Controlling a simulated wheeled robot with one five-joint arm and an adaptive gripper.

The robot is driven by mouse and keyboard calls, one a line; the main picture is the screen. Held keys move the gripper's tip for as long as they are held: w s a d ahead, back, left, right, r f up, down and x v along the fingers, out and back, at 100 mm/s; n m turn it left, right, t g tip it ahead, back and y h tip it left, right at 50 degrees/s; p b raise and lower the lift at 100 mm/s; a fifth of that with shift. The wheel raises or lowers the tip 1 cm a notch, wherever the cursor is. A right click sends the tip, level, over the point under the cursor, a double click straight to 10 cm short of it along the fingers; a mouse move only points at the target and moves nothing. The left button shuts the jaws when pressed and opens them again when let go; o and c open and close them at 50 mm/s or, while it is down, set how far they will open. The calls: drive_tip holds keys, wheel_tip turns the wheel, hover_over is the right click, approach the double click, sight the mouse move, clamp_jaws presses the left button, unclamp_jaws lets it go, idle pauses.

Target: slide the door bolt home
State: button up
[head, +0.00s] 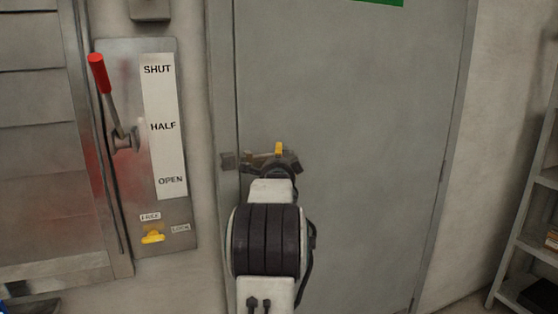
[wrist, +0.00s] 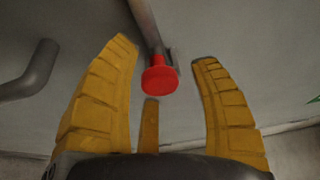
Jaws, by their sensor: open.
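The grey door (head: 350,130) fills the middle of the head view and looks closed. A red round knob (wrist: 160,80) shows in the wrist view, on a short metal stem in front of a grey bar (wrist: 146,22) on the door. My gripper (wrist: 163,55) is open, with yellow fingers on both sides of the knob and a third finger below it. I see no clear contact. In the head view my gripper (head: 278,152) is at the door's left edge, mostly hidden by my arm. A small grey bracket (head: 228,160) sits on the frame side, left of it.
Left of the door is a metal panel with a red-tipped lever (head: 98,72), SHUT, HALF and OPEN labels, and a yellow knob (head: 152,237). A shelf rack (head: 530,215) stands at the right. A bent grey bar (wrist: 38,75) sticks out at the left of the wrist view.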

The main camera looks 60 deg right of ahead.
drive_tip(key=shift+c, duration=0.3)
clamp_jaws()
idle(0.4)
